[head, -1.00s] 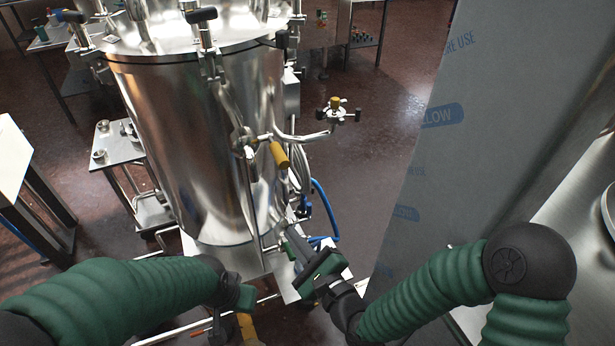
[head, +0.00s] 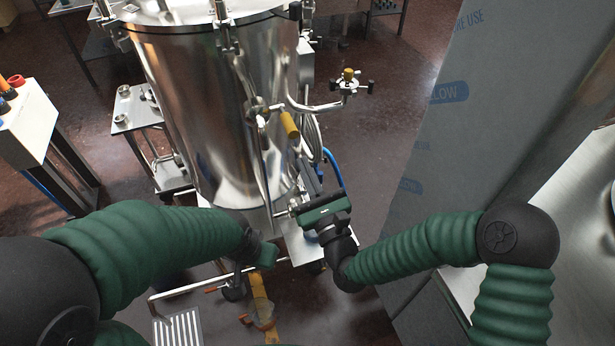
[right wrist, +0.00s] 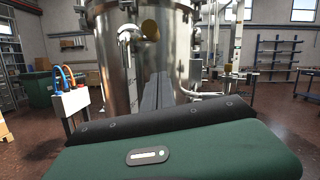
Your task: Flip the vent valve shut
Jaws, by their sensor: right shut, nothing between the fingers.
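A steel tank (head: 205,110) stands ahead. A yellow-handled valve (head: 289,125) sits on its side, the handle hanging down at a slant. It shows nearly end-on as a yellow round (right wrist: 150,30) in the right wrist view. A pipe beside it ends in a yellow-knobbed fitting (head: 348,77). I cannot tell from labels which is the vent valve. My right gripper (head: 309,182) is shut and empty, below the yellow handle and apart from it. Its fingers (right wrist: 160,90) point toward the tank. My left gripper (head: 268,256) is low, left of the right one; its jaws are unclear.
Blue hose (head: 332,168) and pipework lie close by my right gripper. A large grey film-wrapped panel (head: 425,150) stands to the right, beside a steel surface (head: 580,220). A small side table (head: 135,105) and a white box (head: 28,125) stand left. Floor shows between tank and panel.

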